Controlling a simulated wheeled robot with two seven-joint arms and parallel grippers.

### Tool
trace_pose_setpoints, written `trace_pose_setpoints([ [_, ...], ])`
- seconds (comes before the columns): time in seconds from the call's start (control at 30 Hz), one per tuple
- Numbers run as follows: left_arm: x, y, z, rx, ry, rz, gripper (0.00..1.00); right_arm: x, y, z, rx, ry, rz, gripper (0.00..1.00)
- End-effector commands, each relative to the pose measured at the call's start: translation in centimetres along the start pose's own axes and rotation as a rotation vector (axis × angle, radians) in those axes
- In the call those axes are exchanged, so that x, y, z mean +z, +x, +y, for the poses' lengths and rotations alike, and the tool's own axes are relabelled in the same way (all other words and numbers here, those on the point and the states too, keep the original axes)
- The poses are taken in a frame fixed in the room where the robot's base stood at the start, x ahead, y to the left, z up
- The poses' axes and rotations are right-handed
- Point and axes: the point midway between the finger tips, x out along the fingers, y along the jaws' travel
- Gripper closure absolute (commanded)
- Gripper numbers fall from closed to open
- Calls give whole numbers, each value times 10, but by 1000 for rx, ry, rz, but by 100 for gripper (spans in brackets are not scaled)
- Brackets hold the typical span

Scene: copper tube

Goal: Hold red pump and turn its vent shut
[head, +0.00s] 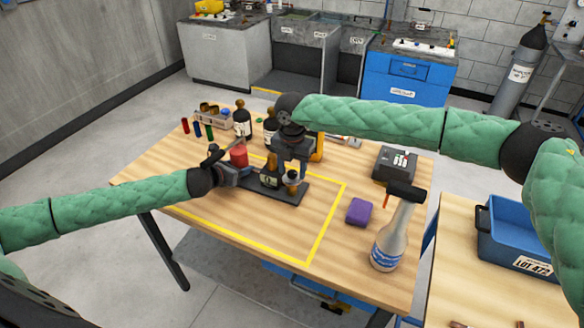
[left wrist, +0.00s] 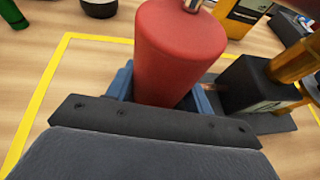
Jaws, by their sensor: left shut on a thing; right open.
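The red pump (head: 239,157) is a red cylinder standing at the left end of a dark base plate (head: 290,193). It also shows in the left wrist view (left wrist: 178,50), with a small metal stub (left wrist: 192,4) at its top, cut by the frame edge. My left gripper (head: 237,171) is shut on the red pump, its blue fingers low on either side of it. My right gripper (head: 290,165) is open and points down, to the right of the red pump and apart from it. I cannot make out the vent's setting.
Dark and amber bottle-like parts (head: 269,174) stand on the plate, close under my right gripper. Dark bottles (head: 242,122) stand behind. A purple block (head: 359,211), a spray bottle (head: 389,240) and a grey device (head: 394,163) are to the right. Bare table lies in front.

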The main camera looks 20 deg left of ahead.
Motion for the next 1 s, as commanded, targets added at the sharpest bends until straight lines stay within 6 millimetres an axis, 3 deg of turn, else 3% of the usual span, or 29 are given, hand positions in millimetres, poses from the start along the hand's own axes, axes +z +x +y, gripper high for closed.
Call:
trace_pose_setpoints([
  [0.17, -1, 0, 0, 1, 1, 1, 100, 0, 0, 0, 0, 0, 0, 51],
  [0.4, -1, 0, 0, 1, 1, 1, 100, 0, 0, 0, 0, 0, 0, 95],
  [0.67, -1, 0, 0, 0, 1, 1, 100, -1, 0, 1, 1, 20, 1, 95],
  [1.0, -1, 0, 0, 0, 1, 1, 100, -1, 0, 1, 3, 206, 2, 95],
])
